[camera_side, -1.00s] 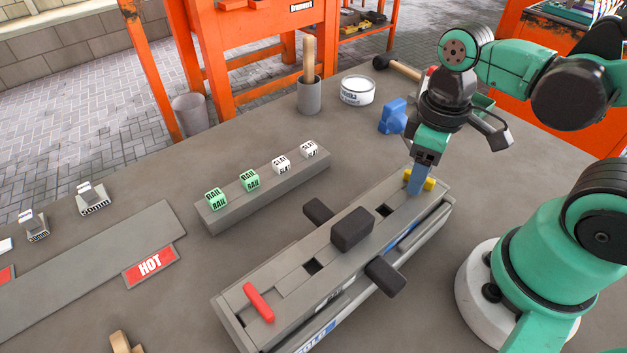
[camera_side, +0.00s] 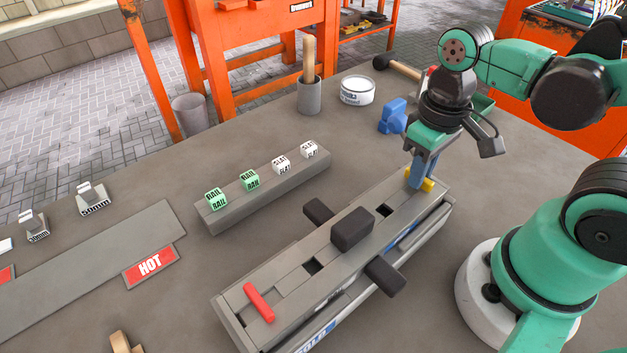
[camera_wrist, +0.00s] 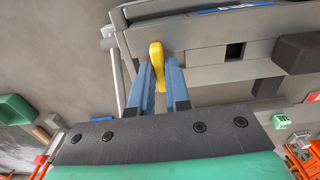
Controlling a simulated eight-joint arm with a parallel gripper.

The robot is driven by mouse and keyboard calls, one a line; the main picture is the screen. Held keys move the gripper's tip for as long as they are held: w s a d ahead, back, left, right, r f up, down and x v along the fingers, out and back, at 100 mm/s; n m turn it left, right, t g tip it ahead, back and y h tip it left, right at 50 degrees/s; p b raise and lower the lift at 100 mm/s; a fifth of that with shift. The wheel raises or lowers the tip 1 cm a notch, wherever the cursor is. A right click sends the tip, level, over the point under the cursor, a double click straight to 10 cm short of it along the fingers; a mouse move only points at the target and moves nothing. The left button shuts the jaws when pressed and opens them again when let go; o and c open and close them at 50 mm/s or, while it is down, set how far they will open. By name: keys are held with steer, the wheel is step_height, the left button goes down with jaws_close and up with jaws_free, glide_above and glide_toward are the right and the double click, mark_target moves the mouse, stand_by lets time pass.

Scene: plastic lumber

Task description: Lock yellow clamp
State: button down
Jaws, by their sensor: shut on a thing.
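The yellow clamp (camera_side: 427,184) is a small lever at the far right end of the long grey mould fixture (camera_side: 290,262). My gripper (camera_side: 418,184) reaches down to it with blue fingers, shut on the clamp. In the wrist view the yellow clamp (camera_wrist: 156,57) stands between the two blue finger pads of my gripper (camera_wrist: 164,85). The fingers partly hide the clamp in the side view. A red clamp (camera_side: 258,302) lies across the near left end of the fixture.
Black blocks (camera_side: 352,228) stick up and out around the fixture's middle. A grey rail (camera_side: 265,188) with several lettered cubes stands behind it. A blue object (camera_side: 393,116), a white tin (camera_side: 357,90) and a grey cup (camera_side: 310,95) stand farther back.

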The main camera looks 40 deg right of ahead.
steer(key=c, duration=0.8)
jaws_free()
steer(key=shift+c, duration=0.2)
steer(key=shift+r, duration=0.1)
steer(key=shift+r, duration=2.75)
